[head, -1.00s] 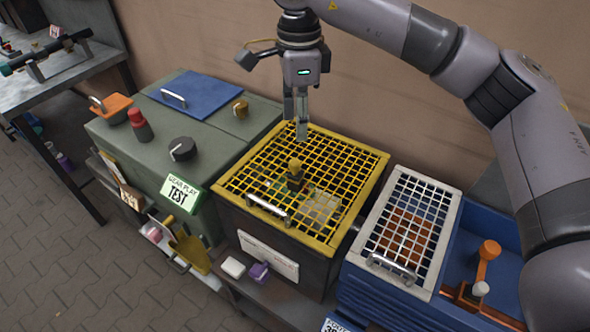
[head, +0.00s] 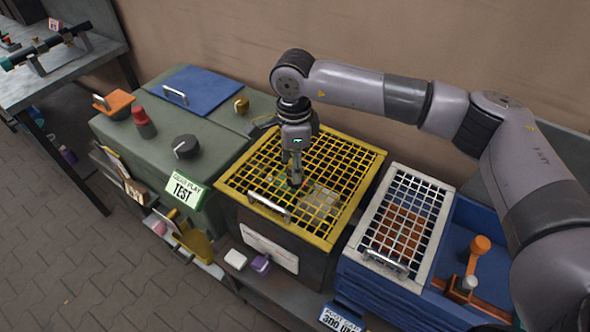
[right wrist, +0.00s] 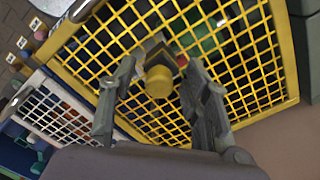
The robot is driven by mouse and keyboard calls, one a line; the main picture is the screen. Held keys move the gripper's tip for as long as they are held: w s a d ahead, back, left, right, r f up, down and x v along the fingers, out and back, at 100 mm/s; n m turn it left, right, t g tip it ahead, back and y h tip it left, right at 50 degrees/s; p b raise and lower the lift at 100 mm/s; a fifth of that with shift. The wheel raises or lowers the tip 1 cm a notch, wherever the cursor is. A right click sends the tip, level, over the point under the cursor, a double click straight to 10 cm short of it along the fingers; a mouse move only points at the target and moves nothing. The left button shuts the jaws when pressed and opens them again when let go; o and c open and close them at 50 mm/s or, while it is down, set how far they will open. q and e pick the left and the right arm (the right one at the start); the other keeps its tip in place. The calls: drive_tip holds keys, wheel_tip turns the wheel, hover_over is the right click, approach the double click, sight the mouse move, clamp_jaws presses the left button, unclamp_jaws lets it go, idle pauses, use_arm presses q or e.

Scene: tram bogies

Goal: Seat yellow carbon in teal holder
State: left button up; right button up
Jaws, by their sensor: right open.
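My right gripper (head: 295,178) points down over the yellow grid lid (head: 232,187) of a dark box. In the right wrist view its open fingers (right wrist: 158,75) stand on either side of a yellow round knob (right wrist: 159,82) with a dark, yellow-marked base. A gap shows between the knob and each finger. In the head view the gripper hides most of this knob. I cannot make out a yellow carbon for certain; pale and coloured shapes show dimly under the grid. No teal holder is clear; a teal-ended part (head: 8,64) lies on the far left bench. My left gripper is not in view.
A green test cabinet (head: 150,165) with knobs stands left of the yellow-lidded box. A white grid lid (head: 388,255) and blue box (head: 480,225) with an orange lever stand right. White and purple blocks (head: 260,264) sit on the front ledge. A wall rises behind.

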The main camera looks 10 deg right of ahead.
clamp_jaws()
idle(0.5)
